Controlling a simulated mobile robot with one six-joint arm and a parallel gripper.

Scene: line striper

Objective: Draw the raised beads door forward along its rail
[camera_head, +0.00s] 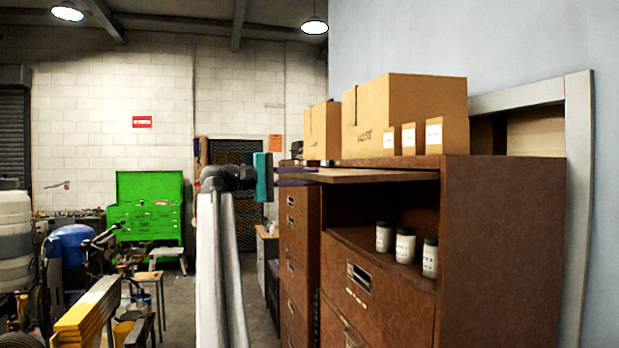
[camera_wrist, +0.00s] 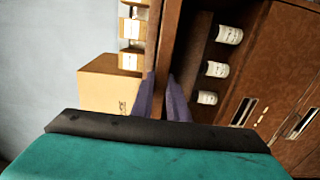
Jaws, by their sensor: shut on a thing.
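The raised door (camera_head: 372,175) is a thin brown panel lying level at the top of the brown cabinet (camera_head: 503,235), standing out from its front over an open compartment. My gripper (camera_head: 308,176) is at the door's front edge, with its purple fingers shut on it. In the wrist view, my gripper (camera_wrist: 163,98) has one finger on each side of the door (camera_wrist: 168,45), seen edge-on. Three white jars with dark lids, the middle one (camera_head: 405,246), stand in the compartment below; they also show in the wrist view (camera_wrist: 217,69).
Cardboard boxes (camera_head: 415,105) and small labelled cartons (camera_head: 433,136) stand on the cabinet top. Closed drawers (camera_head: 375,285) lie below the compartment. A second brown drawer cabinet (camera_head: 297,250) stands behind. A green tool chest (camera_head: 150,215) is at the far left.

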